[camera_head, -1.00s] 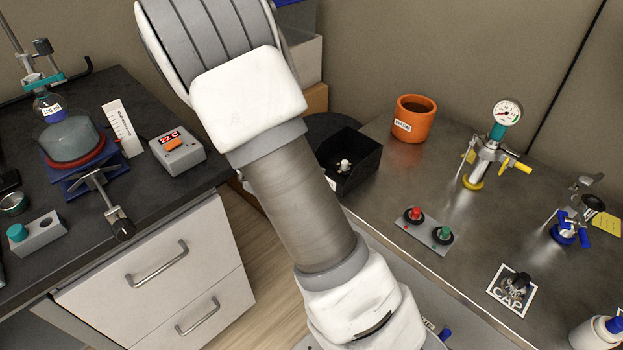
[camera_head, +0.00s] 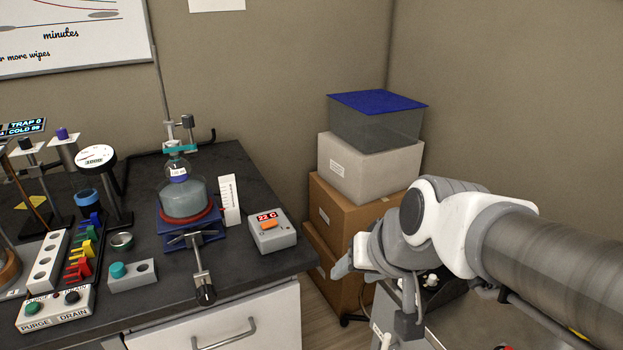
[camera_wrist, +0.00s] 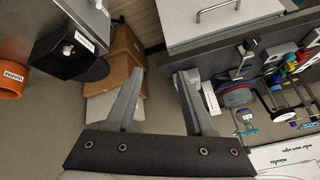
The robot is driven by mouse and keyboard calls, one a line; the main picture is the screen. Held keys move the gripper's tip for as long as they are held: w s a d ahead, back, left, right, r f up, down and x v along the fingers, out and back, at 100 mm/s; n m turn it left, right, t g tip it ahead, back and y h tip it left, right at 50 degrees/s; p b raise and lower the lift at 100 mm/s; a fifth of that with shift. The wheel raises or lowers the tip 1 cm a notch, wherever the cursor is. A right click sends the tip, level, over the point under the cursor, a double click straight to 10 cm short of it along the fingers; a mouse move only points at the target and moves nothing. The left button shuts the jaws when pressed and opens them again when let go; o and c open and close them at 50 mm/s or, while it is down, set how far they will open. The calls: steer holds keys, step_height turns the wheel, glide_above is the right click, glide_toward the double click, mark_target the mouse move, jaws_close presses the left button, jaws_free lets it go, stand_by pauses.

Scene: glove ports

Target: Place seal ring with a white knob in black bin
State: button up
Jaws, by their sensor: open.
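The black bin (camera_wrist: 47,46) shows at the upper left of the wrist view. A small white knob (camera_wrist: 68,50) shows inside it; the dark ring under the knob cannot be made out. In the head view the white knob (camera_head: 431,280) is at the lower right, and the bin is mostly hidden behind my arm. My gripper (camera_wrist: 158,76) is open, with nothing between its fingers. In the head view my gripper (camera_head: 362,275) is in front of the cardboard boxes, to the left of the bin and apart from it.
Stacked boxes (camera_head: 360,205) stand in the corner behind my gripper. A dark bench at left holds a flask (camera_head: 185,198), a red-display meter (camera_head: 272,232) and a purge/drain button box (camera_head: 55,309). An orange pot (camera_wrist: 11,80) stands beside the bin in the wrist view.

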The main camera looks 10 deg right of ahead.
steer(key=s+d+r+n+g+h, duration=0.1)
steer(key=s+d, duration=0.1)
steer(key=s, duration=0.5)
steer(key=shift+s+d+h, duration=0.3)
steer(key=shift+d+h, duration=0.05)
steer(key=shift+h, duration=0.05)
steer(key=shift+r, duration=0.15)
step_height(320, 180, up, 11)
steer(key=p, duration=1.1)
